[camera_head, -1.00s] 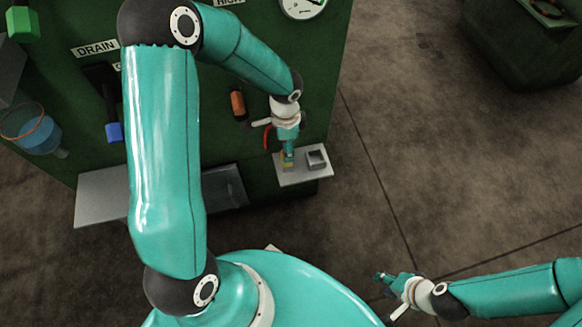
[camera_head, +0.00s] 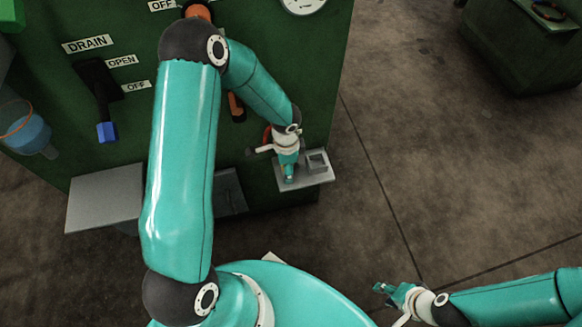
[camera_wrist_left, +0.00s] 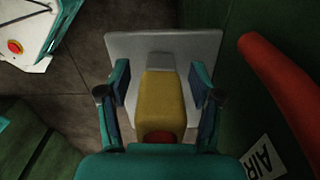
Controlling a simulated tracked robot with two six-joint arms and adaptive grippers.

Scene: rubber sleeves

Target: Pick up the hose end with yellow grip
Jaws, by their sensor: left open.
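The yellow grip of the hose end (camera_wrist_left: 160,100) lies between the two open fingers of my left gripper (camera_wrist_left: 160,98) in the left wrist view, with a gap on each side. A grey piece shows at its far end and a red part at its near end. In the head view my left gripper (camera_head: 288,174) is low over the small grey shelf (camera_head: 322,178) and hides the yellow grip. My right gripper (camera_head: 382,289) is at the lower right, away from the panel; its finger opening is too small to judge.
A thick red hose (camera_wrist_left: 278,90) runs close on the right in the left wrist view. A square grey holder (camera_head: 317,160) stands on the shelf beside my left gripper. The green panel (camera_head: 250,45) rises behind. Open floor (camera_head: 440,130) lies to the right.

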